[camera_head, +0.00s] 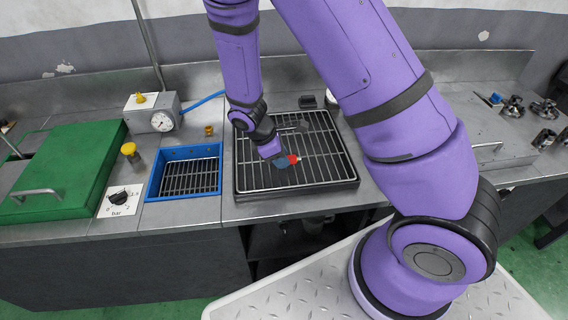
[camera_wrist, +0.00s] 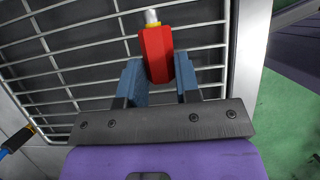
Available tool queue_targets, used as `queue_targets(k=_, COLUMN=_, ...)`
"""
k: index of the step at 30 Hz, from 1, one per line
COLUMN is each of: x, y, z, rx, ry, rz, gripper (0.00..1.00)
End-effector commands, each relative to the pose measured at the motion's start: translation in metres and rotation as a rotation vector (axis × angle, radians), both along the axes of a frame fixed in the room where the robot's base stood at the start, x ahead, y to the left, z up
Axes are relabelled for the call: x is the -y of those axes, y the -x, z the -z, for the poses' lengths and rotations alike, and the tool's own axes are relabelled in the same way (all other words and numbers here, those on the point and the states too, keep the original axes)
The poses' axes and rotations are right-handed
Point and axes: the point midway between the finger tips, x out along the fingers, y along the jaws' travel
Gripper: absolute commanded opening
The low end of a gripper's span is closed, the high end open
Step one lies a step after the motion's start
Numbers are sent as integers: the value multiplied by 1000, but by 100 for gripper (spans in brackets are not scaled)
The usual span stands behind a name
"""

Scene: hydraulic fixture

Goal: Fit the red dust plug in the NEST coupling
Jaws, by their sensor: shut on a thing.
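The red dust plug (camera_wrist: 157,54) is held between the two blue fingers of my gripper (camera_wrist: 160,80), with its pale metal tip pointing away from the gripper. In the head view the red plug (camera_head: 293,159) shows at the end of my gripper (camera_head: 281,162), over the front middle of the grated tray. My gripper is shut on it. In the wrist view the wire grate lies behind the plug. I cannot tell which thing is the NEST coupling.
The grated tray (camera_head: 297,189) has a dark rim. Left of it are a blue-rimmed bin (camera_head: 184,151), a small brass fitting (camera_head: 209,130), a gauge block (camera_head: 153,113), a yellow-capped post (camera_head: 130,152), a knob plate (camera_head: 120,200) and a green lid (camera_head: 70,165). Metal fittings (camera_head: 513,106) stand at right.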

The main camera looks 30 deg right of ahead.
Motion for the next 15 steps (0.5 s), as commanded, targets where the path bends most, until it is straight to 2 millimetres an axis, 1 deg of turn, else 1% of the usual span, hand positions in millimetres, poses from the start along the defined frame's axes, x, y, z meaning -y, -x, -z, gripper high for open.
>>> queue_targets(k=15, x=0, y=0, z=-23, rx=0, ry=0, rz=0, gripper=6)
